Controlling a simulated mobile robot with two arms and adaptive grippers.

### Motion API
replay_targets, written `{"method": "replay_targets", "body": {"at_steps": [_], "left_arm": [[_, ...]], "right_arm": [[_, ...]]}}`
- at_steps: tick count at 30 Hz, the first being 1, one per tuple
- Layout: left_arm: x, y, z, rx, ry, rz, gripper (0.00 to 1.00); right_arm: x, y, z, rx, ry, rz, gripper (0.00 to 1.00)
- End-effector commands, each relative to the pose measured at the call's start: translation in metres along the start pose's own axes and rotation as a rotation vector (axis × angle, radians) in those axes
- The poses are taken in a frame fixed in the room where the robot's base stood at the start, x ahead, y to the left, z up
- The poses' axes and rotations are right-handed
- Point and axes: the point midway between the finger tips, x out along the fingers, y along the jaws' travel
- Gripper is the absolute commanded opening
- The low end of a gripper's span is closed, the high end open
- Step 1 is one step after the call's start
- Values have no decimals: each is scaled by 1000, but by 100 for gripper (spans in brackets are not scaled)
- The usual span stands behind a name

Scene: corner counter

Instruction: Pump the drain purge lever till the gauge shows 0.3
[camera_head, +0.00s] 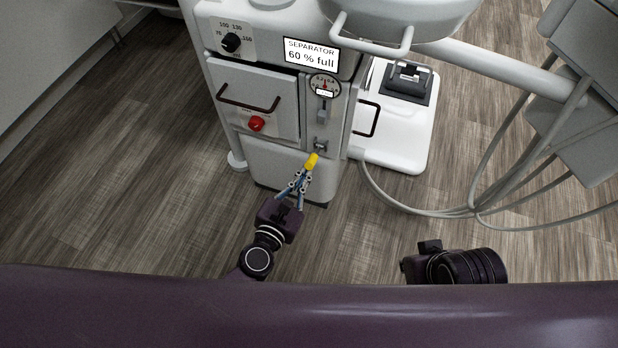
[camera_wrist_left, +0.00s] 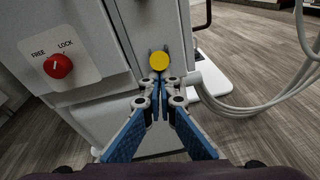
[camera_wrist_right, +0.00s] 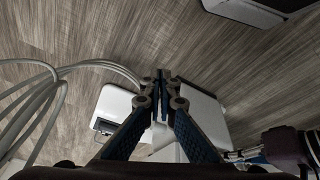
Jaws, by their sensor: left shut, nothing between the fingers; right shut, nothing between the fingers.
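The drain purge lever (camera_head: 312,160) has a yellow end and sticks out from the low front of the white unit. In the left wrist view its round yellow knob (camera_wrist_left: 159,61) faces me. My left gripper (camera_head: 306,176) is shut and empty, its tips at the yellow knob; I cannot tell whether they touch it. The left wrist view shows the tips (camera_wrist_left: 158,80) just under the knob. The round gauge (camera_head: 324,84) is above the lever; its reading is too small to tell. My right gripper (camera_wrist_right: 163,75) is shut and empty over the floor, away from the unit.
A "SEPARATOR 60 % full" label (camera_head: 311,54) is above the gauge. A red FREE/LOCK knob (camera_head: 256,123) and a drawer handle (camera_head: 248,102) are left of the lever. A dark side handle (camera_head: 366,118), a white base with a pedal (camera_head: 407,84) and loose hoses (camera_head: 440,212) are to the right.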

Motion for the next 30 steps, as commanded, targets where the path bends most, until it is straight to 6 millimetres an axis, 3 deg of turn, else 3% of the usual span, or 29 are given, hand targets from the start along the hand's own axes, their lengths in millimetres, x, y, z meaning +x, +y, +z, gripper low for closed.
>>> {"method": "replay_targets", "body": {"at_steps": [11,21,30], "left_arm": [[0,2,10,1,7,-1,0],[0,3,14,1,7,-1,0],[1,3,17,0,5,-1,0]], "right_arm": [[-19,0,-9,0,9,-1,0],[30,-2,-6,-3,-16,-5,0],[51,-3,-3,-4,-24,-7,0]]}}
